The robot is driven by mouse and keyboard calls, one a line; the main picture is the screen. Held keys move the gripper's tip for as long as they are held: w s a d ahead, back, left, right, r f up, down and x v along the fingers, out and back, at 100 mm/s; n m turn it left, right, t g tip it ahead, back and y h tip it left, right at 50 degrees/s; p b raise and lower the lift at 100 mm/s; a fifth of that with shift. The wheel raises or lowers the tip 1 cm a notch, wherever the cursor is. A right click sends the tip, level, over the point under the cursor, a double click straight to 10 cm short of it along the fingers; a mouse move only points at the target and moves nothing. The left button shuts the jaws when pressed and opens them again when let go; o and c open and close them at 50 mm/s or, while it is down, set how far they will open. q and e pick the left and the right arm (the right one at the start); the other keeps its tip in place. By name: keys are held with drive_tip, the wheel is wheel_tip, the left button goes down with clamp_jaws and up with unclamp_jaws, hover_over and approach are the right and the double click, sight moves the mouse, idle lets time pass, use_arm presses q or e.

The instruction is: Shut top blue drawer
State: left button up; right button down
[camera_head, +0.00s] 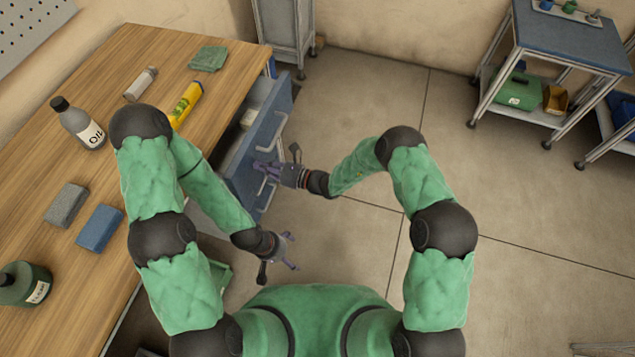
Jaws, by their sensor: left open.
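The top blue drawer (277,105) is pulled out from under the wooden workbench, and part of its inside shows behind the front panel. A pale handle runs along its front. My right gripper (262,168), on the arm from the right, is at the drawer front by the handle. Its fingers overlap the handle in the picture; I cannot tell whether they touch it or how far apart they are. My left gripper (291,252) is open and empty, nearer to my body and below the drawer front in the picture.
The wooden workbench (135,60) holds an oil bottle (78,124), a yellow item (187,103), a green cloth (208,58), grey (66,205) and blue (99,228) blocks and a dark green bottle (25,284). A cart (570,45) stands far right. The floor between is clear.

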drive_tip(key=b+x, duration=0.2)
drive_tip(key=x, duration=0.8)
drive_tip(key=shift+w+a+f+b, duration=0.1)
drive_tip(key=shift+a+f+b, duration=0.05)
drive_tip(key=shift+a+b, duration=0.2)
drive_tip(key=shift+a, duration=0.1)
drive_tip(key=shift+w, duration=0.1)
drive_tip(key=shift+r, duration=0.25)
